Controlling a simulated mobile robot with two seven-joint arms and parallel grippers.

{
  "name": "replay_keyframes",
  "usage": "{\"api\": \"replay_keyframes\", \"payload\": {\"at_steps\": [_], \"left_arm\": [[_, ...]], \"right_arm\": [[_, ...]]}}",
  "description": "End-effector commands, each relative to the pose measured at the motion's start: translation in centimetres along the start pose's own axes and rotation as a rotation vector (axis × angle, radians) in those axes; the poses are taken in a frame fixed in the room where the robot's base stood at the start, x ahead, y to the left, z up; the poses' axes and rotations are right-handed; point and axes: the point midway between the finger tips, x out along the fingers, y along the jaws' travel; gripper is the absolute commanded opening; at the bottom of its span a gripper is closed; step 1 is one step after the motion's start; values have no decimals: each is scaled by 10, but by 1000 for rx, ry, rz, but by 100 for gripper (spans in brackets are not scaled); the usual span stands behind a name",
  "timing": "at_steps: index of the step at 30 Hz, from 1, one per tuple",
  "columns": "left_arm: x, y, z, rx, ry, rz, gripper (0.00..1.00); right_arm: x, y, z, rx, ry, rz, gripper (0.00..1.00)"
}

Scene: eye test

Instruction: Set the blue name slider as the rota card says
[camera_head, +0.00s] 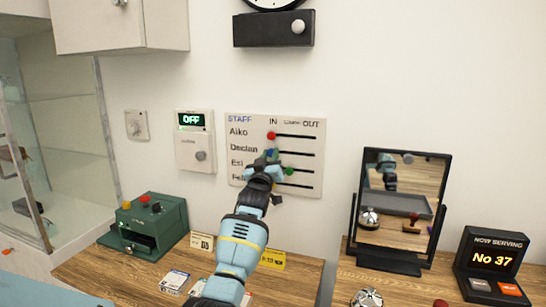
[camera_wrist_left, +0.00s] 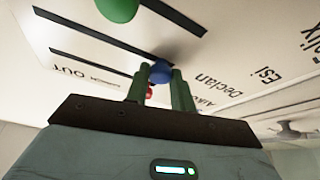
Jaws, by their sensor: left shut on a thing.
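The staff board (camera_head: 310,124) hangs on the wall, with name rows, dark slots and IN and OUT ends. The blue slider (camera_wrist_left: 160,72) is in the Declan row; its knob also shows in the head view (camera_head: 270,153), at the IN end. My left gripper (camera_head: 267,160) is shut on it, one green finger each side in the wrist view. The red slider (camera_head: 271,135) is at the IN end of the Aiko row. The green slider (camera_head: 289,171) is in the Esi row, right of the IN end. My gripper hides part of the lowest row. I cannot tell which card is the rota card.
A green box (camera_head: 151,222) is at left. A mirror (camera_head: 401,204), a bell (camera_head: 367,298) and a number display (camera_head: 492,262) are at right.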

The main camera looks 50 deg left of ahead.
Motion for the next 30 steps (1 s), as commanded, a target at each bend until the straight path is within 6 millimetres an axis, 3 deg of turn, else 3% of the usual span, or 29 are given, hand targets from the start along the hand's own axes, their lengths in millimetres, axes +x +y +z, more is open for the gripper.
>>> {"api": "replay_keyframes", "payload": {"at_steps": [2,3,7,20,30], "left_arm": [[1,-3,-3,0,3,-5,0],[1,-3,-3,0,4,-5,28],[1,-3,-3,0,4,-5,45],[-6,-1,-1,0,3,-2,46],[-48,-2,-1,1,2,-3,46]], "right_arm": [[0,0,1,0,-2,0,46],[0,0,1,0,-2,0,46],[1,0,1,0,-1,1,46],[0,1,-2,-1,4,1,46],[0,1,-2,-2,5,1,46]]}}
